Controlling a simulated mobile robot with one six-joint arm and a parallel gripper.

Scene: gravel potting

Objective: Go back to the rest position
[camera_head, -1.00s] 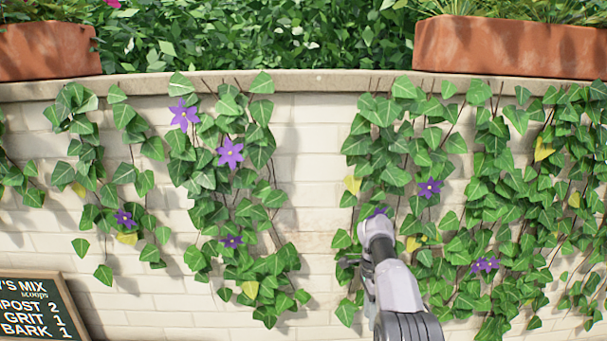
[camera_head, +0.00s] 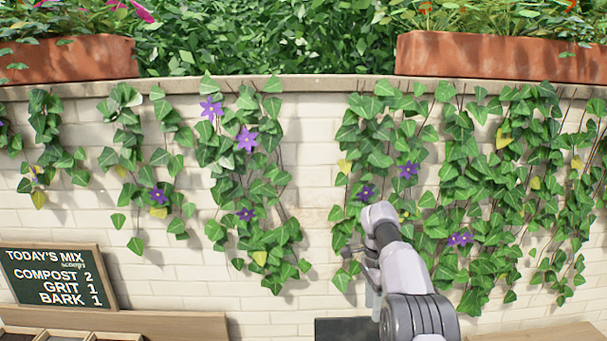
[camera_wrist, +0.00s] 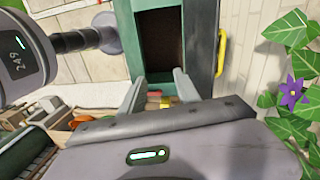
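My gripper (camera_wrist: 159,86) shows in the wrist view with its two grey fingers spread apart. I see nothing held between them. Behind the fingers stands a green box (camera_wrist: 145,45) with a dark opening and a yellow handle (camera_wrist: 221,52) on its right side. In the head view my arm rises at the lower right of centre in front of the ivy wall; the fingers are not clear there.
A pale brick wall (camera_head: 318,150) with hanging ivy and purple flowers stands ahead. Terracotta planters (camera_head: 500,55) sit on top. A chalkboard (camera_head: 55,277) lists compost 2, grit 1, bark 1. Wooden bins (camera_head: 70,334) lie below it.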

